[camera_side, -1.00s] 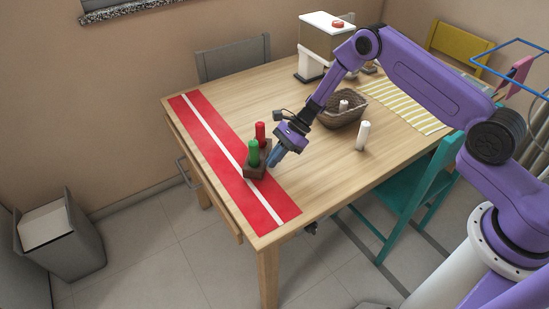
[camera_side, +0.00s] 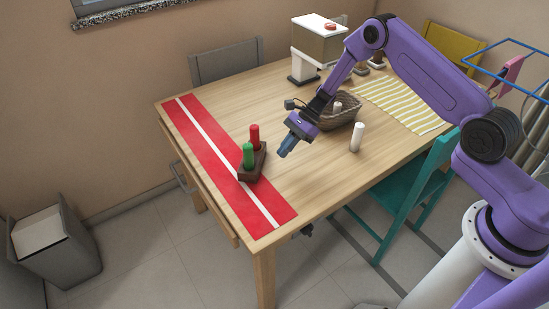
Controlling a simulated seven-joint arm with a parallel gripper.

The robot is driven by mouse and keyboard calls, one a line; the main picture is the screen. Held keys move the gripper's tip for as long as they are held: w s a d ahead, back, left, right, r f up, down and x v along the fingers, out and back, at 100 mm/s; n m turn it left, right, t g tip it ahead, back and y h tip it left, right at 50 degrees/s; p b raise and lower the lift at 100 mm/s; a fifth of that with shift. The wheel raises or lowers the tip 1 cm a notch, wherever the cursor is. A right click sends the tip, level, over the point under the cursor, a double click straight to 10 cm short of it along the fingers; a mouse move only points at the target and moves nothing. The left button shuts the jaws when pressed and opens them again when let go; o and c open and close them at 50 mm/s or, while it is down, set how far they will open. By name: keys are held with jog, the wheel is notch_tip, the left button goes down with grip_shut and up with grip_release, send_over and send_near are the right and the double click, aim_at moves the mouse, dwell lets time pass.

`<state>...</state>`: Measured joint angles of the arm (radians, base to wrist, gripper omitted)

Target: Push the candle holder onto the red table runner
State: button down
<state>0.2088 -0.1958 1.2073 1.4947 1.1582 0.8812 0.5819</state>
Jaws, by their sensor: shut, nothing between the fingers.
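The candle holder (camera_side: 253,168) is a dark brown wooden block with a red candle (camera_side: 255,138) and a green candle (camera_side: 248,156) standing upright in it. It rests at the right edge of the red table runner (camera_side: 205,143), which has a white stripe along its length. The holder's left part is over the red cloth; whether its right part lies on bare wood is hard to tell. My gripper (camera_side: 284,153) is shut and empty, to the right of the holder and apart from it, a little above the table.
A wicker basket (camera_side: 345,125) with a white candle stands behind my gripper. Another white candle (camera_side: 357,138) stands on the table to the right. A yellow striped cloth (camera_side: 402,103) and a drink dispenser (camera_side: 317,45) are farther back. Bare wood lies at the front right.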

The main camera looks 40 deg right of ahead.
jog(key=v, duration=0.7)
jog(key=shift+d, duration=0.15)
